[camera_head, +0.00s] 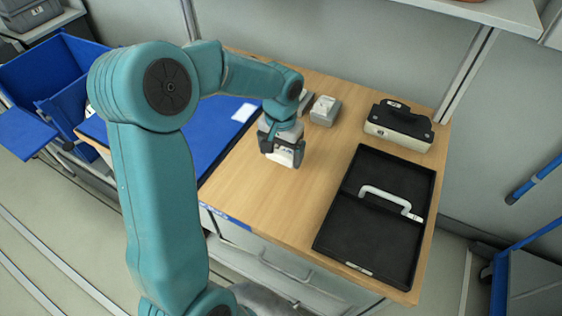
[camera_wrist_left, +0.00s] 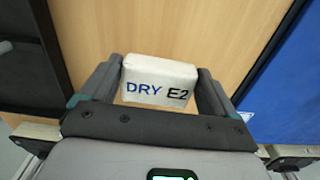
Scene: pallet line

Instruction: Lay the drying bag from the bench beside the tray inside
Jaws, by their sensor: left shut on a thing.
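A small white drying bag (camera_head: 287,155), marked "DRY E2", is held between the fingers of my left gripper (camera_head: 283,156). In the left wrist view the bag (camera_wrist_left: 160,80) sits between both fingers (camera_wrist_left: 160,88), its lettering facing the camera. The gripper is over the wooden bench (camera_head: 258,182), left of the tray; whether the bag touches the bench I cannot tell. The black tray (camera_head: 362,243) lies on the right part of the bench, with a white handle (camera_head: 390,198) across its middle. The tray's edge also shows in the left wrist view (camera_wrist_left: 50,45). My right gripper is not in view.
A black and beige device (camera_head: 398,126) stands behind the tray. A small grey box (camera_head: 325,110) stands at the back, near my left wrist. A blue mat (camera_head: 215,135) covers the bench's left part. Bare wood lies between mat and tray.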

